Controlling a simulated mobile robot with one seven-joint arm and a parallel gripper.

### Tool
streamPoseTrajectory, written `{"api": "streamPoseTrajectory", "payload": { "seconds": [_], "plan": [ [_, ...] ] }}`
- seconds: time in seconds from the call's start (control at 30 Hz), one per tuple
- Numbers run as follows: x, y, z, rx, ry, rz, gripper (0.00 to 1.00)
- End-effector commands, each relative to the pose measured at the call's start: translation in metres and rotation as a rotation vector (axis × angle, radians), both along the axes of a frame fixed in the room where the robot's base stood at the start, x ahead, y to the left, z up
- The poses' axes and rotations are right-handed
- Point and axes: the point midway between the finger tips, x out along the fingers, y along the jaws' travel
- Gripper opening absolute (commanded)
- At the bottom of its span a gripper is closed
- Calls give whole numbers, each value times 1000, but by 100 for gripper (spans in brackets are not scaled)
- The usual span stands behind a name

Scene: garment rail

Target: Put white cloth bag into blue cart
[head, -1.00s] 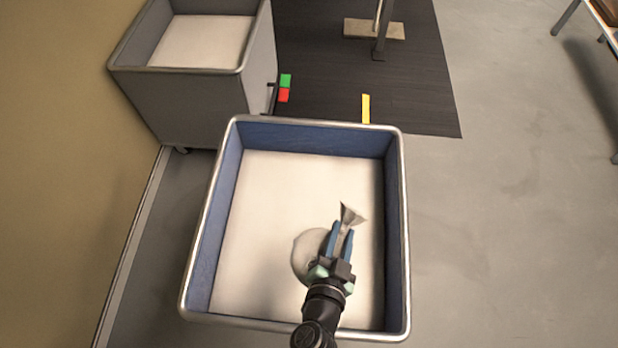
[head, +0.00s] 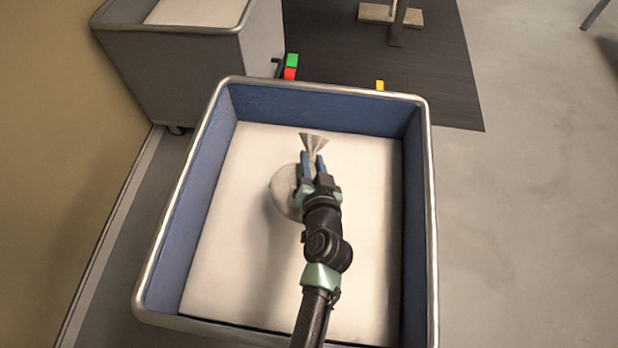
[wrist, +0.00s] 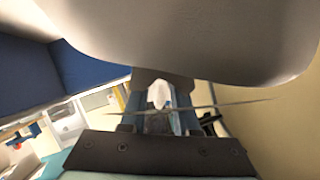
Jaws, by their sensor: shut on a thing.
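The white cloth bag (head: 285,192) hangs from my gripper (head: 312,160), its round body below and left of the fingers. My gripper is shut on the bag's gathered neck, and the flared top (head: 314,141) sticks out past the fingertips. In the wrist view the bag (wrist: 190,35) fills the upper part. The blue cart (head: 170,262) has blue inner walls, a metal rim and a pale floor. In the head view, the bag and gripper appear over the cart's open middle. I cannot tell how high the bag is above its floor.
A grey cart (head: 190,68) stands at the back left by the wall. A dark mat (head: 430,75) with a stand base (head: 375,14) lies behind the blue cart. Red, green and yellow blocks show beyond the rim. The floor at right (head: 540,220) is clear.

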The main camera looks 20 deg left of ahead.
Motion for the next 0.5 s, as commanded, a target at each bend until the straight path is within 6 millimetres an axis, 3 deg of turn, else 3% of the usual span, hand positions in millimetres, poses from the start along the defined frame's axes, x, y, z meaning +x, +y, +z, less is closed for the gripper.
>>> {"api": "streamPoseTrajectory", "payload": {
  "seconds": [0.1, 0.5],
  "plan": [
    [1, 0, -21, 2, -3, -3, 0],
    [1, -1, -63, 1, -5, -4, 0]
  ]
}}
